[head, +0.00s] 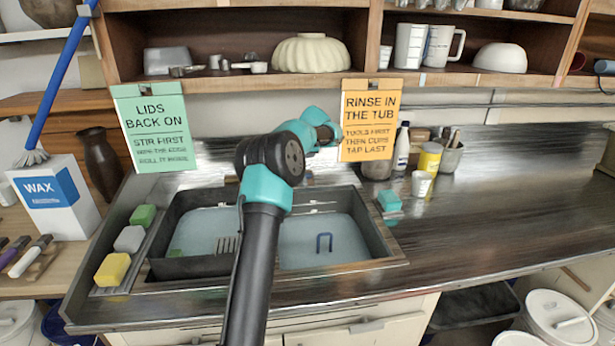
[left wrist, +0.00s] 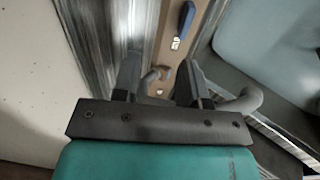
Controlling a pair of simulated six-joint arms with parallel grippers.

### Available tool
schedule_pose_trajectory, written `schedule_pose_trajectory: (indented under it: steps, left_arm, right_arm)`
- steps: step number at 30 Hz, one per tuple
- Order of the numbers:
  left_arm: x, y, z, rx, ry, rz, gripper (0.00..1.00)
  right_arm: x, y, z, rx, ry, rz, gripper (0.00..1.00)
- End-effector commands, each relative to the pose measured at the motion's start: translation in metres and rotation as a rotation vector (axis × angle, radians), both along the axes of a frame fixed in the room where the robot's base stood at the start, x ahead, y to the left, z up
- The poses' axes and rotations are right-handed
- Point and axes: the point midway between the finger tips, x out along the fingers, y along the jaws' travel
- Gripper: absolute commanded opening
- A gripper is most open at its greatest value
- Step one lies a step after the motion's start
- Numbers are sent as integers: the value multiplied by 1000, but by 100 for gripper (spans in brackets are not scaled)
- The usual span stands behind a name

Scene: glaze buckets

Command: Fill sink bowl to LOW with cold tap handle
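The sink (head: 392,262) has two bowls, both showing pale water, the left (head: 205,228) and the right (head: 345,240). No level mark is legible. A blue tap handle (left wrist: 187,18) shows at the top of the left wrist view, beyond my fingertips and apart from them. A grey curved pipe, perhaps the spout (left wrist: 248,99), is beside the right finger. My left gripper (left wrist: 158,75) is open, with a gap between its fingers and a small grey fitting beyond it. In the head view my left arm crosses the sink and hides the taps; its fingertips are hidden there.
Yellow, grey and green sponges (head: 113,269) line the sink's left edge. A teal block (head: 389,201) and a white cup (head: 421,183) stand to the right. Green (head: 152,130) and orange (head: 370,118) signs hang behind. The right counter (head: 510,190) is mostly clear.

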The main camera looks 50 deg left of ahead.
Motion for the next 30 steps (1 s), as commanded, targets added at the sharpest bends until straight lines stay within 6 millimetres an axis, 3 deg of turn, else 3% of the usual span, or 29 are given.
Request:
schedule_pose_trajectory:
  steps: [8,23,30]
  left_arm:
    - [0,0,-13,1,3,-2,39]
    - [-1,0,-83,0,4,-3,39]
    - [11,16,-107,1,3,-2,39]
  right_arm:
    - [0,0,0,0,0,0,87]
    - [0,0,0,0,0,0,87]
    - [0,0,0,0,0,0,87]
